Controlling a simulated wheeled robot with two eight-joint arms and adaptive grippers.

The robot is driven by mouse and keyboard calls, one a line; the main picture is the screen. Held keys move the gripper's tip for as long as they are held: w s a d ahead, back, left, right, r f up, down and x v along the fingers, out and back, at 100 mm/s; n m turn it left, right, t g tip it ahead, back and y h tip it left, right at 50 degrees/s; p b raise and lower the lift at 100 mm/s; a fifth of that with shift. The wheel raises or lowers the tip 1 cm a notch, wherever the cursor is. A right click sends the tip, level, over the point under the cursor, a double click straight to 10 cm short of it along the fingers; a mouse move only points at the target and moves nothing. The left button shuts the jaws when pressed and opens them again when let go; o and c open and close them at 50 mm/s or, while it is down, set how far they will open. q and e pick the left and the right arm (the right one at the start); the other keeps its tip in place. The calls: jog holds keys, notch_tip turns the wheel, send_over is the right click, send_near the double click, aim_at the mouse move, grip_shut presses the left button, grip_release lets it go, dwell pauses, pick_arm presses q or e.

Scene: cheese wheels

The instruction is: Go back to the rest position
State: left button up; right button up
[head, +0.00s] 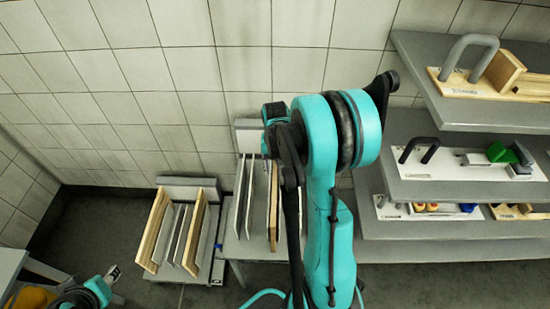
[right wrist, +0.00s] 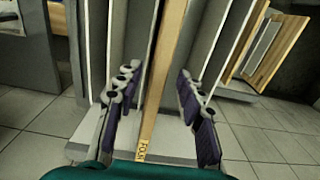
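My right arm fills the middle of the head view, and its gripper there is mostly hidden behind the arm. In the right wrist view my right gripper (right wrist: 158,72) is open. Its two fingers stand apart on either side of an upright wooden board (right wrist: 168,45) with a label at its near end. I cannot tell whether the fingers touch the boards. In the head view this wooden board (head: 273,205) stands in a rack with grey panels. My left gripper (head: 112,274) shows small at the lower left, and its opening is unclear.
A second rack (head: 180,230) with wooden and grey boards stands left of the first. Grey shelves (head: 430,125) with several mounted fixtures are at the right. A table edge with a yellow object (head: 34,297) is at the lower left. A tiled wall lies behind.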

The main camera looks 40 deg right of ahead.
notch_tip(320, 180, up, 10)
jog(key=shift+r, duration=0.15)
jog(key=shift+a, duration=0.1)
jog(key=s+a+r+n+t, duration=0.2)
jog(key=s+a+n+t, duration=0.1)
jog(key=a, duration=0.6)
jog(key=s+a+r+n+t, duration=0.2)
jog(key=s+a+n+t, duration=0.2)
jog(key=a, duration=0.6)
jog(key=shift+s+a+r+n, duration=0.25)
jog(key=shift+s+n, duration=0.25)
jog(key=shift+s, duration=0.6)
